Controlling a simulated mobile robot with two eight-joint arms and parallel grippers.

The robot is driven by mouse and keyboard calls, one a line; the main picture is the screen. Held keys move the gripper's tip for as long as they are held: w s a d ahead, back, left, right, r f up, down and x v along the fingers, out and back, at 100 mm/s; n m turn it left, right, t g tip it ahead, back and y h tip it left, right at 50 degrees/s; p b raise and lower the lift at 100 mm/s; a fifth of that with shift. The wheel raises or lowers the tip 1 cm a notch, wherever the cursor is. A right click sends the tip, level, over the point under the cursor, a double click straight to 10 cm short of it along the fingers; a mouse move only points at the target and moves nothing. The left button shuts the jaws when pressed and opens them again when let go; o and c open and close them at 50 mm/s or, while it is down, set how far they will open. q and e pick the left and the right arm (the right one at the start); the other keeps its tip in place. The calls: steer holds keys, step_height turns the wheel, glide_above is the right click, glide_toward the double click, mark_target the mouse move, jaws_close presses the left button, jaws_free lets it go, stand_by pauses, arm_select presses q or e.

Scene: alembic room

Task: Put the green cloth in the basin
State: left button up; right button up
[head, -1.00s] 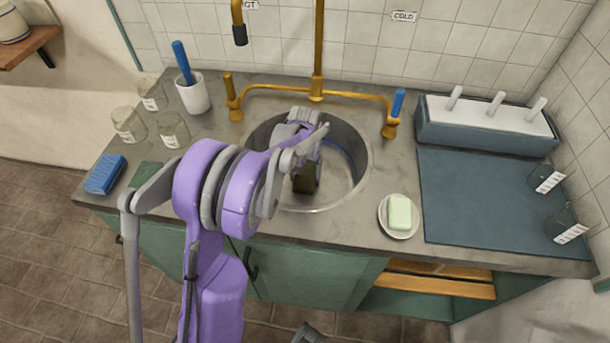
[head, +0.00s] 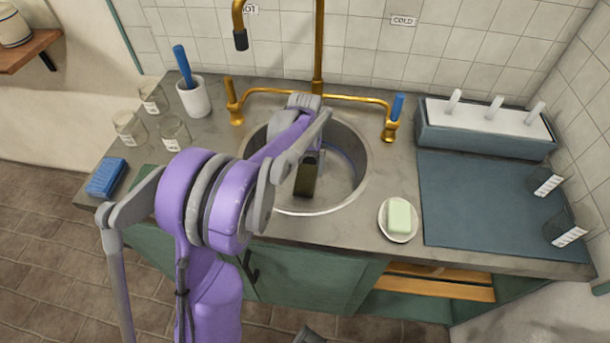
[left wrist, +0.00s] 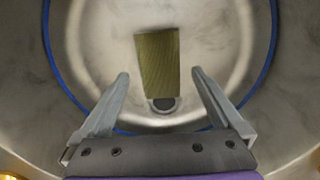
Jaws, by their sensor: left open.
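An olive-green, ribbed piece that looks like the green cloth (head: 306,181) is inside the round metal basin (head: 357,180). In the left wrist view the cloth (left wrist: 157,62) lies beyond my fingertips, beside the dark drain, with its wider end away from me. My left gripper (left wrist: 160,74) is open above the basin, its two fingers apart with the cloth seen between them and no contact visible. In the head view my left arm hides part of the basin and most of the gripper.
A brass tap (head: 318,50) stands behind the basin. A soap dish (head: 399,236) with soap is at its right. A white cup (head: 195,98), glass jars (head: 130,128) and a blue sponge (head: 107,177) are at the left. A blue mat (head: 470,200) covers the right counter.

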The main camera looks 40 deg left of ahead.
mark_target(305, 180)
arm_select(q)
step_height(305, 180, up, 7)
steer(key=shift+p, duration=0.3)
